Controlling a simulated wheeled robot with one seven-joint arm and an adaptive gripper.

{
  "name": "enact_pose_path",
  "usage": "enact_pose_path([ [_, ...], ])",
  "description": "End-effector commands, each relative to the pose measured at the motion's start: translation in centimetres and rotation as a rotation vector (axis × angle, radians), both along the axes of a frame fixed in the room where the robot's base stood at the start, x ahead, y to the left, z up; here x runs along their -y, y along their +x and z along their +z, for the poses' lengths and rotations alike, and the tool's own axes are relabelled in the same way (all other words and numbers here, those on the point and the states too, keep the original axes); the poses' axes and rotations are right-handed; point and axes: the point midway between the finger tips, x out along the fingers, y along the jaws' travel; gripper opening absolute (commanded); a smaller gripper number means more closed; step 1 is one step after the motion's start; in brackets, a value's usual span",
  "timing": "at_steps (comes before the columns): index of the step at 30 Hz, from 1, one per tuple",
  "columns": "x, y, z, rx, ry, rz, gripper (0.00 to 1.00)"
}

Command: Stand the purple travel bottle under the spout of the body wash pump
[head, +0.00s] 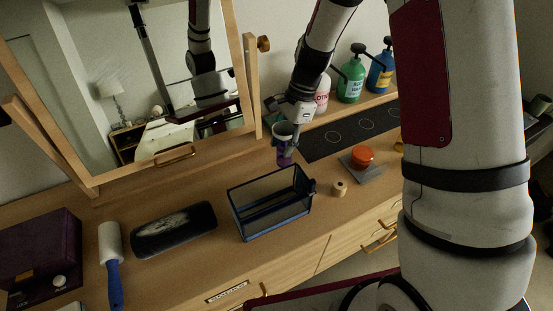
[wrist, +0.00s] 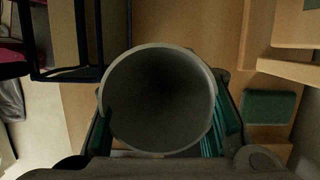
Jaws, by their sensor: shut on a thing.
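Behind and to the right stand a white pump bottle (head: 322,94) with a lotion label, partly behind my arm, a green pump bottle (head: 351,82) and a blue pump bottle (head: 380,77). The green one's label is too small to read surely.
A black mat (head: 322,143) with printed circles lies in front of the pumps. A dark mesh basket (head: 270,204) stands in front of the bottle. An orange-lidded jar (head: 362,156), a small wooden spool (head: 339,189), a mirror (head: 150,90), a dark case (head: 174,229) and a lint roller (head: 110,250) are around.

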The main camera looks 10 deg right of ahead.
Motion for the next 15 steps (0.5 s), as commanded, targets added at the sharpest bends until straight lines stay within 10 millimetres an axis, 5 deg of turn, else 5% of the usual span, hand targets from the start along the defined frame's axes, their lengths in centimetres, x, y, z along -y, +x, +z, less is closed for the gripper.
enact_pose_path([
  [15, 0.1, -0.1, -5.9, 0.000, 0.000, 0.000, 0.09],
])
